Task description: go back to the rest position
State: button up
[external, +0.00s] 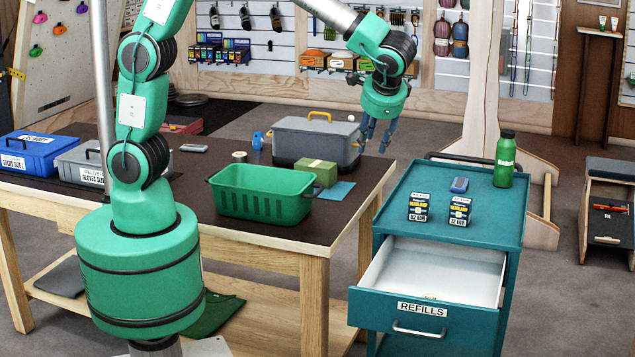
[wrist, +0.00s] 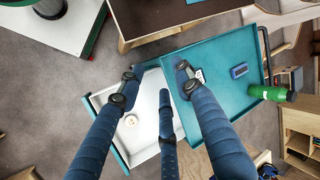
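My gripper (external: 376,132) hangs fingers-down in the air in the external view, between the grey lidded case and the teal cart. In the wrist view its blue fingers (wrist: 157,82) are spread apart with nothing held between them. Below them are the teal cart top and the white inside of the open drawer. My arm reaches over the table from the left.
The teal cart (external: 400,190) carries two small boxes (external: 418,208) (external: 459,210), a blue item (external: 460,185) and a green bottle (external: 505,160). Its REFILLS drawer (external: 420,318) stands open with a small round pale thing (wrist: 131,120) inside. The table holds a green basket (external: 262,195) and a grey case (external: 315,138).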

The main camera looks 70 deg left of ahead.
jog(key=s+a+r+n+h, duration=0.1)
jog(key=s+a+r, duration=0.15)
jog(key=a, duration=0.25)
jog(key=s+a+r+h, duration=0.1)
jog(key=s+a+r, duration=0.1)
jog(key=a+r, duration=0.15)
jog(key=s+a+r+n+t+h, duration=0.1)
jog(key=s+a+r+t+h, duration=0.1)
jog(key=s+a, duration=0.5)
jog(key=s+a+r+n+t+h, duration=0.1)
jog(key=s+a+n+t+h, duration=0.1)
jog(key=s+a, duration=0.5)
jog(key=s, duration=0.5)
jog(key=shift+s+a+r, duration=0.3)
jog(key=shift+a+r, duration=0.05)
notch_tip(320, 180, down, 4)
jog(key=b, duration=0.4)
jog(key=shift+f, duration=0.15)
